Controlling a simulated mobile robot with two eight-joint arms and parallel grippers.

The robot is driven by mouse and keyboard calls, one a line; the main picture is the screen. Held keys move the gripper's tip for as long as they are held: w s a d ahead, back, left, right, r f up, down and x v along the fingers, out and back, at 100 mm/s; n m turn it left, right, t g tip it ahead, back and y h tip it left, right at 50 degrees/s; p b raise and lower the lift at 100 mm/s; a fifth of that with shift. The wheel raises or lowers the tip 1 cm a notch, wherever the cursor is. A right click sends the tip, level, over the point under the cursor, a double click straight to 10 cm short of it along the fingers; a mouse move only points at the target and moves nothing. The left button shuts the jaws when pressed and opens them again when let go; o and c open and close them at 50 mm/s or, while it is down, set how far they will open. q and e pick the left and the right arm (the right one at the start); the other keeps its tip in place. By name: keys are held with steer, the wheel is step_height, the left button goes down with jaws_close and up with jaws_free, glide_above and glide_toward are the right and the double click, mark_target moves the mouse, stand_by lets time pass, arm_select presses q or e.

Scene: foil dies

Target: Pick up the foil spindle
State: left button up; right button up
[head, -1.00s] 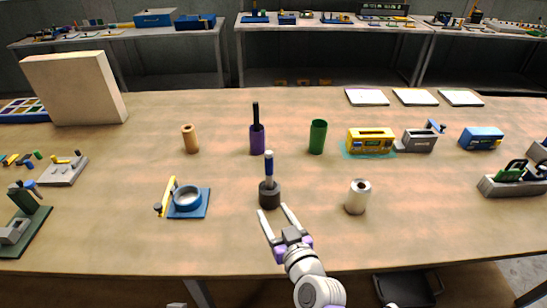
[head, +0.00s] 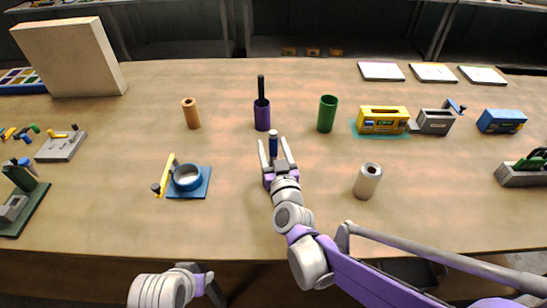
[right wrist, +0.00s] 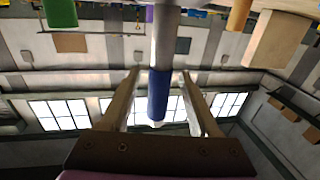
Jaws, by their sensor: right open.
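The foil spindle appears to be the upright rod with a blue grip (head: 273,147). In the head view its lower part and dark round base are hidden behind my gripper. My right gripper (head: 272,141) is open, with one finger on each side of the blue grip. In the right wrist view the blue grip (right wrist: 158,95) and its grey shaft stand between the two open fingers (right wrist: 160,78), with a gap on each side.
A purple cup (head: 262,116) with a black rod stands just behind. A green cup (head: 327,114) and white roll (head: 367,181) stand to the right. A blue ring fixture (head: 188,181) and brown cylinder (head: 190,113) stand to the left. Bare table lies between them.

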steer(key=w, duration=0.2)
steer(key=shift+w+a, duration=0.25)
steer(key=shift+w, duration=0.15)
steer(key=shift+s, duration=0.1)
jaws_close()
